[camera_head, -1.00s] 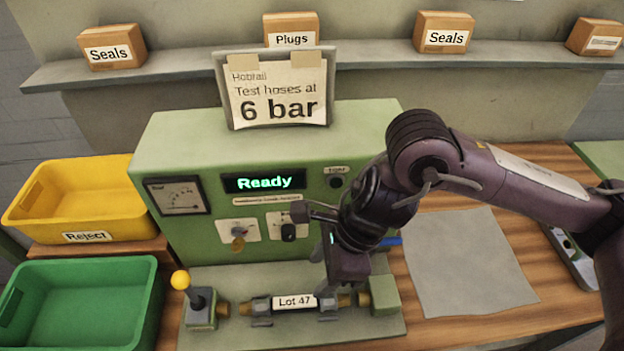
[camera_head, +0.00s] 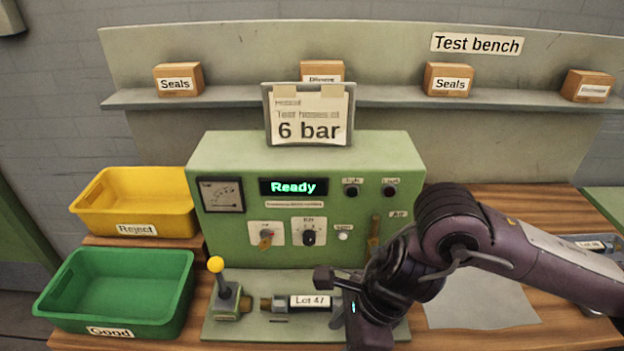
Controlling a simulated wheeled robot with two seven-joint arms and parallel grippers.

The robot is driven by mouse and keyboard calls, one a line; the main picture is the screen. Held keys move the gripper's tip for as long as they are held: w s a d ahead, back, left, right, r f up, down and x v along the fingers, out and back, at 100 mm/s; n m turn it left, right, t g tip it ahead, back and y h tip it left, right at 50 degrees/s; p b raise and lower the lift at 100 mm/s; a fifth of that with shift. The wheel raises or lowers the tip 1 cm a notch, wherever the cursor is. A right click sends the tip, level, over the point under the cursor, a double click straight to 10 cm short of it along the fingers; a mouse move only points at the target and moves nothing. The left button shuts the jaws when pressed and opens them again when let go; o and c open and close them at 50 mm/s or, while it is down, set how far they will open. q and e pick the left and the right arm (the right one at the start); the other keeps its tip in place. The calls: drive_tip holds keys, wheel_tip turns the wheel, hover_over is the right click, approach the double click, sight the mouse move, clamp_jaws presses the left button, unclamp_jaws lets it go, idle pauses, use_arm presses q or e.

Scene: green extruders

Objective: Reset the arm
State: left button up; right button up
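My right arm comes in from the right, and its gripper (camera_head: 338,296) hangs in front of the green test machine (camera_head: 305,160), over the right end of its base plate. The fingers point down and left near the Lot 47 hose (camera_head: 310,301). I cannot tell whether they are open or shut, or whether they touch the hose. The arm hides the right end of the hose fixture. The display (camera_head: 293,187) reads "Ready". My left gripper is not in view.
A yellow Reject bin (camera_head: 137,230) and a green Good bin (camera_head: 109,332) stand at the left, both empty. A yellow-knobbed lever (camera_head: 216,265) stands left of the hose. A grey mat (camera_head: 480,305) lies at the right. A "6 bar" sign (camera_head: 310,131) stands on the machine.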

drive_tip(key=s+a+r+m+t+y, duration=0.25)
drive_tip(key=a+m+y, duration=0.35)
drive_tip(key=a, duration=0.6)
drive_tip(key=w+a+r+m+t+y, duration=0.1)
drive_tip(key=w+r+m+t, duration=0.35)
drive_tip(key=m, duration=0.75)
drive_tip(key=w+d+f+m+t+h, duration=0.25)
drive_tip(key=w+d+m+h, duration=0.25)
drive_tip(key=d+m, duration=0.7)
drive_tip(key=s+d+f+m+g+h, duration=0.3)
drive_tip(key=s+d+f+m, duration=0.4)
drive_tip(key=m, duration=0.4)
drive_tip(key=s+d+f+m+g+h, duration=0.3)
drive_tip(key=s+d+f+m, duration=0.3)
drive_tip(key=d+m, duration=0.4)
wheel_tip(320, 180, down, 34)
drive_tip(key=s+g, duration=0.2)
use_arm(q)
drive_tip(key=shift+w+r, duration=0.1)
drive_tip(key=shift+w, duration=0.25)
use_arm(e)
drive_tip(key=s+d+f, duration=0.2)
drive_tip(key=s+f, duration=1.3)
drive_tip(key=s, duration=0.3)
drive_tip(key=shift+s+d+f+m, duration=0.2)
drive_tip(key=shift+s+f+m, duration=0.05)
drive_tip(key=shift+m, duration=0.05)
